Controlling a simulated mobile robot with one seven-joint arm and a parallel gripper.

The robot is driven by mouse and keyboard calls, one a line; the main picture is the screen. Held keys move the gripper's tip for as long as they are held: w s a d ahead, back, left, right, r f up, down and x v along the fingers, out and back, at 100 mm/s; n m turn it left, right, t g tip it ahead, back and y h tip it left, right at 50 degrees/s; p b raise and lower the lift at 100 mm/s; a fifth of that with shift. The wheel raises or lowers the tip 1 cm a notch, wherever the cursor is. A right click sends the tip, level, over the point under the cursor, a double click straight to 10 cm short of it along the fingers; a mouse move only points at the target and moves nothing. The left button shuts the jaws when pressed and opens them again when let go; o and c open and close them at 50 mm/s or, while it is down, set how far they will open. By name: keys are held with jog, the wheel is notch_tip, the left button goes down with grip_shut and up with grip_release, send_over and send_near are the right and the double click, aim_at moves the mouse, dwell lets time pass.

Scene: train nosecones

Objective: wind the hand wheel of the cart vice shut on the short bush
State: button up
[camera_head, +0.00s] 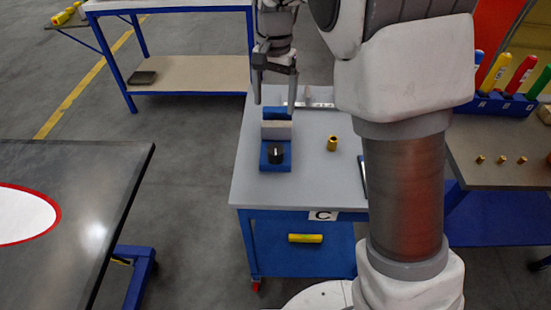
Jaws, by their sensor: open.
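The vice (268,166) is a blue block with a pale grey middle part, standing on the grey cart top (310,185). Its hand wheel (275,154) is a round black knob with a white mark, on the near side. A brass bush (332,143) stands upright on the cart top, right of the vice and apart from it. I cannot tell whether it is the short bush, or whether anything sits between the vice jaws. My gripper (275,93) is open, fingers down, at the far end of the vice; its height above it is unclear. No bush shows between the fingers.
My arm hides the cart's right part. A pale strip (308,104) lies at the cart's back. A yellow cylinder (305,238) is on the blue lower shelf. The right bench (500,170) holds several small brass pieces and coloured handles. A dark panel (85,190) is at left.

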aim_at(275, 149)
jog(key=f+n+b, duration=0.1)
jog(key=f, duration=0.4)
jog(key=f+n+b, duration=0.1)
jog(key=f, duration=0.5)
jog(key=f+n+b, duration=0.1)
jog(key=f, duration=0.5)
jog(key=shift+d+f+n, duration=0.15)
jog(key=shift+d+n, duration=0.05)
jog(key=shift+n, duration=0.1)
jog(key=c, duration=1.4)
jog(key=shift+o, duration=0.2)
jog(key=shift+m, duration=0.8)
jog(key=o, duration=1.4)
jog(key=shift+c, duration=0.2)
